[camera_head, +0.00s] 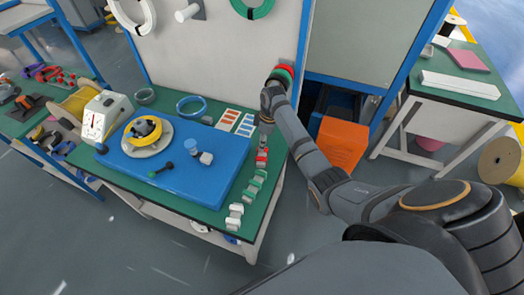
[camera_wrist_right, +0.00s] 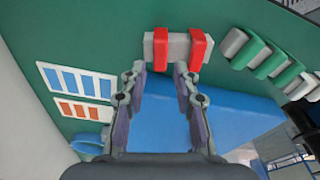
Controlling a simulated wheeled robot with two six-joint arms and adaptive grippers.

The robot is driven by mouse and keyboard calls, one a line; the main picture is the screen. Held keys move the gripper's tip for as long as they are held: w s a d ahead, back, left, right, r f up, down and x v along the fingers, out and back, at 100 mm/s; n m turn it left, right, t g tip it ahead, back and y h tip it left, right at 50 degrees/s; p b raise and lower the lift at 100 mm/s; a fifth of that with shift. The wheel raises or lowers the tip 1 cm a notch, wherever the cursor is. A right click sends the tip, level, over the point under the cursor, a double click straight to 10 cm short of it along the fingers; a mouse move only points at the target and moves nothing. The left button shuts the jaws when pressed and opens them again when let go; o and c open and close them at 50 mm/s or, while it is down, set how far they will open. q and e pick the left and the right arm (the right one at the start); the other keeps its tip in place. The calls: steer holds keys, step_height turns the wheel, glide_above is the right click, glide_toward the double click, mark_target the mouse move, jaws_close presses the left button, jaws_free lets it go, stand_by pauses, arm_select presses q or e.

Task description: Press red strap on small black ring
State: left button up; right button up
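Two red straps sit on a white block; the left red strap (camera_wrist_right: 161,47) and the right red strap (camera_wrist_right: 197,50) show just beyond my fingertips in the right wrist view. In the head view a red strap (camera_head: 262,158) is at the table's right edge, just below my right gripper (camera_head: 266,137). My right gripper is open and empty in the wrist view (camera_wrist_right: 163,78), its fingers apart and pointing at the block. A black ring-like piece (camera_head: 147,130) lies inside a yellow ring on a round beige disc; I cannot tell its exact shape. My left gripper is not in view.
A blue board (camera_head: 205,185) covers much of the green table. Green straps (camera_head: 254,188) and white pieces (camera_head: 234,216) line the right edge. A label card (camera_wrist_right: 78,95) lies near the blue board. A scale (camera_head: 103,117) stands at the left; an orange bin (camera_head: 341,145) stands right of the table.

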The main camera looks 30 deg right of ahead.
steer(key=shift+f+b, duration=0.6)
steer(key=shift+f, duration=0.8)
steer(key=shift+r+p, duration=0.25)
steer(key=shift+p, duration=0.3)
jaws_close()
step_height(320, 180, up, 8)
steer(key=p, duration=0.8)
steer(key=shift+p, duration=0.35)
